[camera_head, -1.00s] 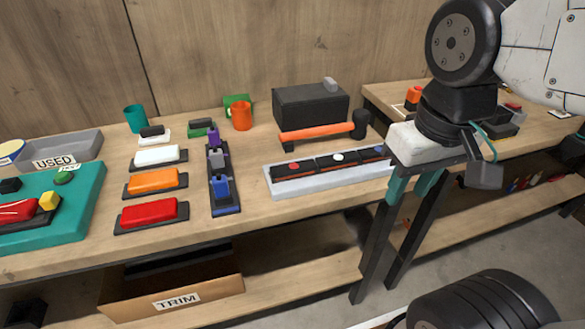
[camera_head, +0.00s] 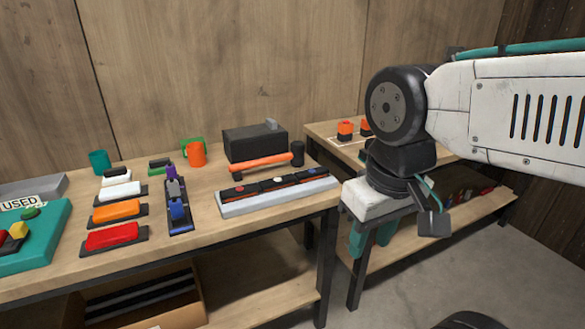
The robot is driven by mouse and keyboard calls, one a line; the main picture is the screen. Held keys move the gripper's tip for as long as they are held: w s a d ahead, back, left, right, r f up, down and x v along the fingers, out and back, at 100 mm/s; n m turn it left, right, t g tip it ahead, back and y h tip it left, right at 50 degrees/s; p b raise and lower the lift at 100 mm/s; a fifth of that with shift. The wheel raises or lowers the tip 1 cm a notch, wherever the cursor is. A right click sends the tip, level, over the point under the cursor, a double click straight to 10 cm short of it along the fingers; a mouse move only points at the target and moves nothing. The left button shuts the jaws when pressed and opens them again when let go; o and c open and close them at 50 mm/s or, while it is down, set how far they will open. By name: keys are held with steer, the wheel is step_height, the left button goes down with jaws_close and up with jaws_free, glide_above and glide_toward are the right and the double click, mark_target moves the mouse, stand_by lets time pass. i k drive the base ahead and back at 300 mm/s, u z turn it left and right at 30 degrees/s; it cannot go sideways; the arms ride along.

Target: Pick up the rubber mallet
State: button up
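The rubber mallet (camera_head: 262,163) lies on the wooden workbench in front of a black box. Its handle is orange, and its black head (camera_head: 297,153) is at the right end. My gripper (camera_head: 372,243) hangs fingers-down to the right of the bench's right end, apart from the mallet and nearer to the camera. Its two teal fingers stand apart with nothing seen between them, so it looks open. Part of the wrist and finger bases is hidden behind the white gripper body.
A grey tray (camera_head: 232,208) with dark blocks lies just in front of the mallet. The black box (camera_head: 254,142) stands behind it. Orange (camera_head: 195,154) and teal (camera_head: 99,161) mugs stand left. A second bench (camera_head: 325,130) is behind my arm.

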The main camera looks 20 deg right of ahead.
mark_target(297, 158)
steer(key=u, duration=0.35)
steer(key=i, duration=1.2)
steer(key=z, duration=0.4)
